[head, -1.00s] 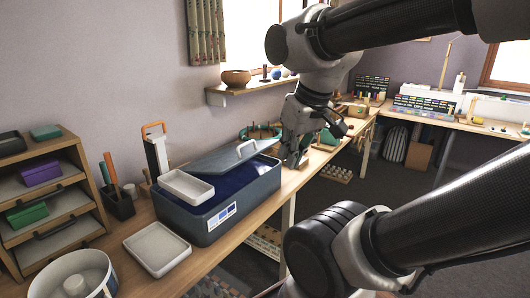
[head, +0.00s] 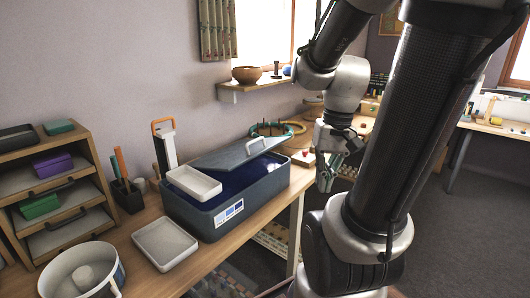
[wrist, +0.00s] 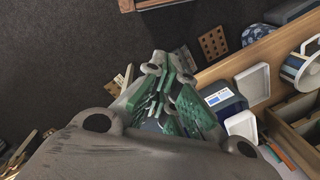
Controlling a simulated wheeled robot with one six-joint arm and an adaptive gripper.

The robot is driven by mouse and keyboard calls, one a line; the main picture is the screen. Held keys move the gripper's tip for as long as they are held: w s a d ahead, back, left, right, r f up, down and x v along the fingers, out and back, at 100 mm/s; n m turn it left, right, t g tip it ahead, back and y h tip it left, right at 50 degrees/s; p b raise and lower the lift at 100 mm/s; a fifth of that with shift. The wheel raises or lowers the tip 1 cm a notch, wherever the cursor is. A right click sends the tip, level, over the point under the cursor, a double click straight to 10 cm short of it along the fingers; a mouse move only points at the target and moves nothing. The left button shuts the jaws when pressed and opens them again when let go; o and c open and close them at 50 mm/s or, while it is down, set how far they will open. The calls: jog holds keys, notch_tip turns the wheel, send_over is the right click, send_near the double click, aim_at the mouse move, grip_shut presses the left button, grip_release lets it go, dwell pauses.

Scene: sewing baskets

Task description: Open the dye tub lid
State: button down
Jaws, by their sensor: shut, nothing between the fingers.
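The dye tub (head: 225,213) is a blue-grey box with a white and blue label, standing on the wooden bench. Its grey lid (head: 232,154) is raised and tilted, with a pale handle (head: 257,145) on top. Dark blue shows inside the tub below the lid. A white tray (head: 194,183) sits on the tub's left end. My gripper (head: 325,183) is shut and empty, to the right of the tub and apart from it. In the wrist view its green fingers (wrist: 166,103) show, with part of the tub (wrist: 222,99) beyond them.
A second white tray (head: 165,243) and a round white pot (head: 82,274) lie on the bench at front left. A drawer unit (head: 88,178) and a dark tool cup (head: 128,198) stand left. Floor is open at right.

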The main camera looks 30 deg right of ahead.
notch_tip(320, 180, down, 7)
jog(key=a+m+y, duration=0.2)
jog(key=m+y, duration=0.3)
jog(key=m, duration=0.2)
jog(key=m+t, duration=1.5)
jog(key=m, duration=0.4)
send_near(265, 148)
notch_tip(265, 148, down, 4)
jog(key=s, duration=0.1)
jog(key=shift+h, duration=0.4)
jog(key=x, duration=0.8)
jog(key=shift+w+a+f, duration=0.2)
jog(key=shift+f, duration=0.2)
jog(key=shift+w+a+r, duration=0.2)
jog(key=shift+w+r, duration=0.4)
jog(key=shift+r, duration=0.3)
jog(key=shift+w+a+r, duration=0.2)
jog(key=shift+w+r, duration=0.35)
jog(key=shift+r, duration=0.35)
